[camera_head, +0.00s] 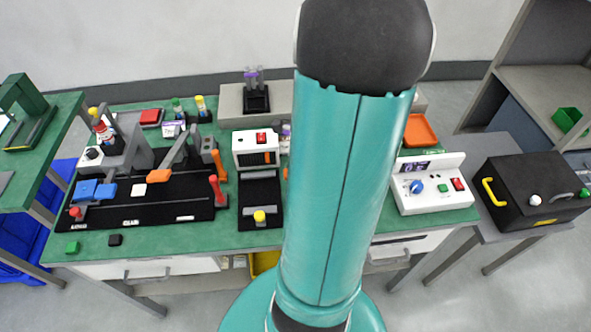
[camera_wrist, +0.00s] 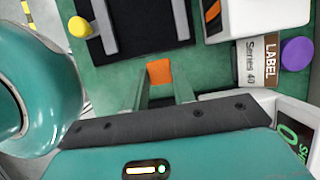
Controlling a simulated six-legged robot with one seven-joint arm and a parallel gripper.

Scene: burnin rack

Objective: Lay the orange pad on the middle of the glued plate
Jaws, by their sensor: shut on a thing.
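In the wrist view the orange pad (camera_wrist: 159,72) sits at the tips of my gripper (camera_wrist: 163,85), whose two greenish fingers are shut on it. Green bench top shows around it, and its height above the bench is unclear. In the head view my arm hides the gripper; a sliver of orange shows at the arm's left edge. I cannot tell for sure which thing is the glued plate. A small white square plate (camera_head: 139,190) lies on the long black fixture board (camera_head: 175,209) at the left.
A black tray with grey rails and a yellow knob (camera_wrist: 78,27) lies close to my gripper. A white device (camera_head: 257,148) and a purple-capped bottle (camera_wrist: 298,52) stand close by. Upright levers (camera_head: 217,190) rise from the fixture board. A white control box (camera_head: 432,197) stands right.

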